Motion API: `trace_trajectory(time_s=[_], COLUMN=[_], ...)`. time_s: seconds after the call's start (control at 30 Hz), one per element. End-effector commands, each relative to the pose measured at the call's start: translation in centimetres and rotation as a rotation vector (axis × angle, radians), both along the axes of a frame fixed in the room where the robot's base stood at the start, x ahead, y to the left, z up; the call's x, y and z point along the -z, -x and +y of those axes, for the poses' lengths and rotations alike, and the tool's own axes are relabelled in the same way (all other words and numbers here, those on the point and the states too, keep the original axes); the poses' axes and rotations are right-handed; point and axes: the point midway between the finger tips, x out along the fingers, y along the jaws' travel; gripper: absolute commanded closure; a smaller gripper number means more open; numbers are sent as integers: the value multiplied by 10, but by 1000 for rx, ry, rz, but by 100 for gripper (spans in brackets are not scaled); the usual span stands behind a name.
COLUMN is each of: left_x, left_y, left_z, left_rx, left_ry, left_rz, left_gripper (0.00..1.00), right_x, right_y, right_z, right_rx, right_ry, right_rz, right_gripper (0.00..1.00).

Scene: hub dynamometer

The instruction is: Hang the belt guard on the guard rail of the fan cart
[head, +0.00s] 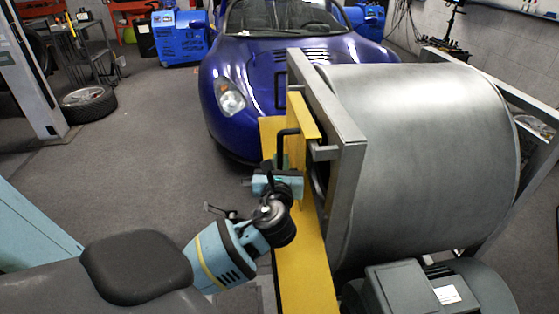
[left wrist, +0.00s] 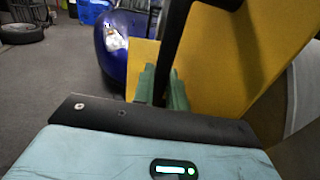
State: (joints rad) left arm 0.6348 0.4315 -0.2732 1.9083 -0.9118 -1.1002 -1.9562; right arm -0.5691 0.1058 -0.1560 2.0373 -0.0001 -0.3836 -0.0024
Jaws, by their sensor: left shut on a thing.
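The belt guard (head: 305,272) is a tall yellow panel with a bent top lip (head: 303,116). It stands upright along the left side of the fan cart (head: 335,112), which has a grey frame around a large metal drum. A black handle (head: 281,146) sticks out from the guard's face. My left gripper (head: 281,165) is shut on this handle. In the left wrist view its green fingers (left wrist: 163,88) close around the handle (left wrist: 170,45), with the yellow guard (left wrist: 225,60) behind. A short grey bar (head: 324,153), possibly the guard rail, shows beside the lip. I cannot tell whether they touch. My right gripper is out of view.
A grey motor (head: 415,290) sits at the cart's lower front. A blue car (head: 300,55) stands close behind the guard. A loose wheel (head: 89,104) lies at the far left. The floor left of the guard is open.

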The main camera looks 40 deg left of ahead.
Motion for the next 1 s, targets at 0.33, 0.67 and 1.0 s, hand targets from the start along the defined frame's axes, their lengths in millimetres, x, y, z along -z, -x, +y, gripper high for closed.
trace_trajectory(time_s=[0.33,0.67,1.0], left_x=[-3,0,3], left_y=[0,0,12], left_z=[0,0,-10], left_rx=[1,1,3], left_ry=[-2,-1,3], left_rz=[-10,-4,3], left_gripper=[100,61,61], right_x=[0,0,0], right_y=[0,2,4], right_z=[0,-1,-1], right_rx=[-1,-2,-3], right_ry=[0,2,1], right_rz=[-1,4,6], right_gripper=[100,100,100])
